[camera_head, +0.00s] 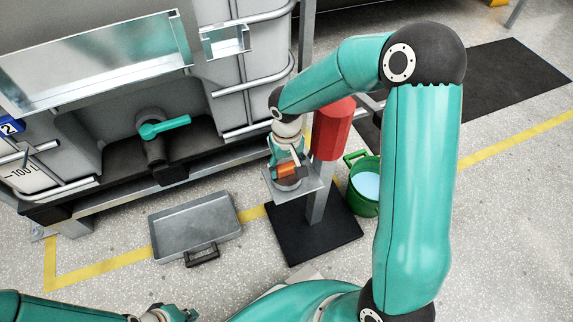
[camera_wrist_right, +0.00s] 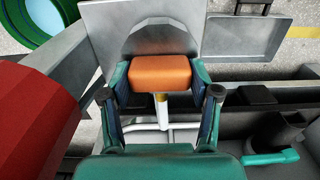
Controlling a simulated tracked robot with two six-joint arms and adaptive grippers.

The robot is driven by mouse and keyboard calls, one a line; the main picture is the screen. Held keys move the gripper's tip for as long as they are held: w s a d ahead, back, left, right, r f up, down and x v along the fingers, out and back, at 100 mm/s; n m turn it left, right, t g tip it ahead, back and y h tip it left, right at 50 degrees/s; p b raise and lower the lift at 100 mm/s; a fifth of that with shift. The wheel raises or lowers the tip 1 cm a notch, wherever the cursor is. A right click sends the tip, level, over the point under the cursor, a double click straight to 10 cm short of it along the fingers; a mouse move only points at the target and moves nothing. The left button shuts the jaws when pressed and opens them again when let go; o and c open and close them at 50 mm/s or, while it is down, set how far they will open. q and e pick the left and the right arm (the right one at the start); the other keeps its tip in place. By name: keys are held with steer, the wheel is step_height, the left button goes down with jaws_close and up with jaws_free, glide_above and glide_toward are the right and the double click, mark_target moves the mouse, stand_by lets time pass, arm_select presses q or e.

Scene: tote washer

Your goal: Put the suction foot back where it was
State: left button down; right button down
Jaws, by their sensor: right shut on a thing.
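The suction foot shows as an orange block (camera_head: 287,170) with a dark grey round base under it in the head view. My right gripper (camera_head: 286,158) is shut on the orange block, which also shows between the two fingers in the wrist view (camera_wrist_right: 160,72). The foot is at the small grey metal shelf (camera_head: 311,184) on the post; whether its base touches the shelf I cannot tell. In the wrist view the shelf plate (camera_wrist_right: 105,25) lies behind the foot. My left gripper (camera_head: 180,314) is at the bottom edge, far from the foot, and its jaws are unclear.
A red cover (camera_head: 332,130) on the post stands close to the right gripper. A green bucket (camera_head: 364,187) is behind the post. A grey tray (camera_head: 195,224) lies on the floor to the left. The large tank with a teal-handled valve (camera_head: 163,128) stands at the back left.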

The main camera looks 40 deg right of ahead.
steer(key=shift+f, duration=0.1)
stand_by(0.3)
steer(key=shift+f+b, duration=0.55)
steer(key=shift+b, duration=0.1)
steer(key=shift+f, duration=0.15)
stand_by(0.3)
steer(key=shift+c, duration=0.9)
jaws_free()
steer(key=shift+o, duration=0.2)
steer(key=shift+o, duration=0.7)
